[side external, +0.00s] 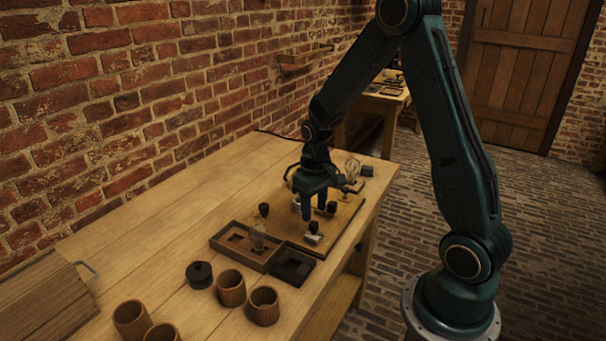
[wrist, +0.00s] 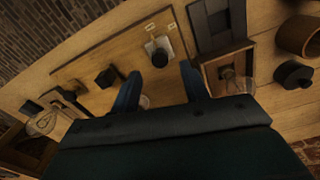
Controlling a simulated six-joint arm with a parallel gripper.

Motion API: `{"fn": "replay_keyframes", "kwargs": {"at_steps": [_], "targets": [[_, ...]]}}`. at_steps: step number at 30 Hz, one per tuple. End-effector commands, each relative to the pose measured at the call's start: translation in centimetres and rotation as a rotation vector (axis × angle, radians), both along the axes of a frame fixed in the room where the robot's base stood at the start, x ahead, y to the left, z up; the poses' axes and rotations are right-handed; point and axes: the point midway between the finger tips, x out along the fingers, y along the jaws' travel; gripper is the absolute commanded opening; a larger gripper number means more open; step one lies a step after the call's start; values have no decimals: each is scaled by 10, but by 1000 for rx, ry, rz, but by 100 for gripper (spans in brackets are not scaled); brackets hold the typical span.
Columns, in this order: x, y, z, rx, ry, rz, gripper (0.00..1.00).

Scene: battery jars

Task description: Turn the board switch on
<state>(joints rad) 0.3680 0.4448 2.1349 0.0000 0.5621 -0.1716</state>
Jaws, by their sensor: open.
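The wooden board (side external: 347,222) lies on the bench and carries several small fittings. A black knob on a pale base (side external: 313,236), which looks like the switch, sits near the board's front end. In the wrist view the same knob (wrist: 158,52) shows just beyond the fingers, with two small pale marks on the board beside it. I cannot tell its on or off position. My gripper (side external: 314,204) is open and empty, pointing down over the board behind that knob. Its two blue fingers (wrist: 161,86) stand apart in the wrist view, and the knob appears untouched.
Other black knobs (side external: 264,209) stand on the board. A glass bulb (side external: 352,167) stands at its far end. A wooden tray (side external: 228,246) with another bulb and a dark tray (side external: 293,265) adjoin the near end. Wooden cups (side external: 231,288) and a black lid (side external: 199,274) stand nearer.

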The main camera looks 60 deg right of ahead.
Motion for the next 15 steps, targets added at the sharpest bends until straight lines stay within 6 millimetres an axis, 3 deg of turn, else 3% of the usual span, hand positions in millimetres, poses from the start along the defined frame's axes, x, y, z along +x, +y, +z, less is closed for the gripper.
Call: {"fn": "replay_keyframes", "kwargs": {"at_steps": [6,15], "targets": [[-1,0,-27,2,3,0,45],[0,0,-43,0,0,0,45]]}}
